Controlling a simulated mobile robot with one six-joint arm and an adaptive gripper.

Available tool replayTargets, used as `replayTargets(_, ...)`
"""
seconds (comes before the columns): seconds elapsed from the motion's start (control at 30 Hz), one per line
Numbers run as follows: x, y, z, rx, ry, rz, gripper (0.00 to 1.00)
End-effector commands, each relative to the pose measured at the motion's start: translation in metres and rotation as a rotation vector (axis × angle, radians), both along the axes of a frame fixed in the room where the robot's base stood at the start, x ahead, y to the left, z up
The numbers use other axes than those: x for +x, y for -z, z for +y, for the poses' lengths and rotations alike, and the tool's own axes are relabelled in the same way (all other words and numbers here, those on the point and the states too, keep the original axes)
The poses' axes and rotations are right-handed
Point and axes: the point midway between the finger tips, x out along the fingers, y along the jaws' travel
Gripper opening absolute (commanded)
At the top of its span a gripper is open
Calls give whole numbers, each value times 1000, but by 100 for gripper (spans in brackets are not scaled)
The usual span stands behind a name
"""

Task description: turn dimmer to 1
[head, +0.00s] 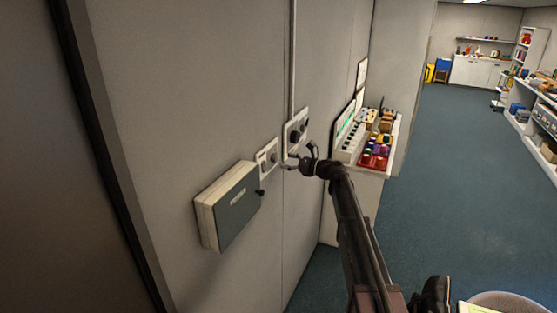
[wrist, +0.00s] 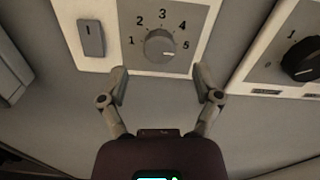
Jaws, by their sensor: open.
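The dimmer is a round grey knob (wrist: 160,45) on a pale wall plate with a grey face, ringed by the numbers 1 to 5. In the head view this plate (head: 267,157) is on the wall beside a box. My gripper (wrist: 160,76) is open and empty. Its two fingertips lie to either side below the knob in the wrist view, apart from it. In the head view my gripper (head: 298,157) is close to the wall by the plates.
A second wall plate (head: 298,130) is to the right, with a black knob (wrist: 302,60) marked 1. A grey-fronted box (head: 228,208) juts from the wall at left. A counter with colored items (head: 375,155) stands beyond. The floor (head: 440,190) at right is clear.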

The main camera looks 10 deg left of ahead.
Motion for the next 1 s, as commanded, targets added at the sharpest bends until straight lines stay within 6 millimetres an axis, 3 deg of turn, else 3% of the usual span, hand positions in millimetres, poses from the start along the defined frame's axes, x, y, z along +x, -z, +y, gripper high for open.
replayTargets(0.3, 12, 0, 32, 0, 0, 0, 82)
replayTargets(0.73, 13, 0, 35, 0, 2, 0, 82)
replayTargets(0.77, 13, 0, 35, 0, 2, 0, 76)
replayTargets(1.0, 14, 0, 35, 0, 2, 0, 5)
